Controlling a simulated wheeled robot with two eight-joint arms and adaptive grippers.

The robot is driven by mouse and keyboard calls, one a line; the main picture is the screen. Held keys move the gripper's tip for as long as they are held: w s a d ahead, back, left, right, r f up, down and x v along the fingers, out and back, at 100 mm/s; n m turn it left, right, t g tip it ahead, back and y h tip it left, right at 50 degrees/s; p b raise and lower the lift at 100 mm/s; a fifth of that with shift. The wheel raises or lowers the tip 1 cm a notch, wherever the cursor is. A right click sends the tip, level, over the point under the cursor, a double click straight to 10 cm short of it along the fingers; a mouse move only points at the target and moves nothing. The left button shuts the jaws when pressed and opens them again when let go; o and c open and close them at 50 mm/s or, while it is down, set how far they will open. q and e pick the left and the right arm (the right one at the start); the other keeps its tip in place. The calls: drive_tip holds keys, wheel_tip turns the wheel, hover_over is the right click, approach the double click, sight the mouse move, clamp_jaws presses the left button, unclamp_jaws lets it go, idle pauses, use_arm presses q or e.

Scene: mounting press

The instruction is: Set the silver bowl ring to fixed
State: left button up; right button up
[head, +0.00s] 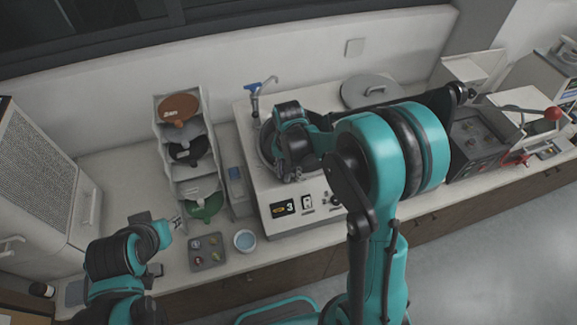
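The silver bowl ring (262,150) is set in the top of a white polishing machine (252,185). Only its left part shows; my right arm and gripper cover most of it. My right gripper (291,172) is over the bowl, with its dark fingers pointing down at its front area. Whether the fingers touch the ring or are closed on it is hidden. My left gripper (174,224) is at the lower left, above the counter beside the disc rack and away from the machine. Its fingers are too small to read.
A blue-handled tap (256,92) stands behind the bowl. A tiered rack (163,128) with coloured discs is to the left.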

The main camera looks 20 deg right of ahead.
wheel_tip(320, 180, up, 12)
drive_tip(key=shift+f, duration=0.15)
drive_tip(key=shift+s+d, duration=0.1)
idle(0.5)
drive_tip(key=s+f+n+t+b, duration=0.3)
drive_tip(key=s+f+b, duration=0.4)
drive_tip(key=f+b, duration=0.2)
drive_tip(key=s+d+f+n+t+b, duration=0.1)
drive_tip(key=s+f+n+t+b, duration=0.2)
drive_tip(key=s+f+b, duration=0.4)
wheel_tip(320, 180, down, 2)
drive_tip(key=t+b, duration=0.1)
drive_tip(key=b, duration=0.3)
drive_tip(key=shift+f+b, duration=0.15)
drive_tip(key=shift+b, duration=0.2)
drive_tip(key=shift+d, duration=0.1)
idle(1.5)
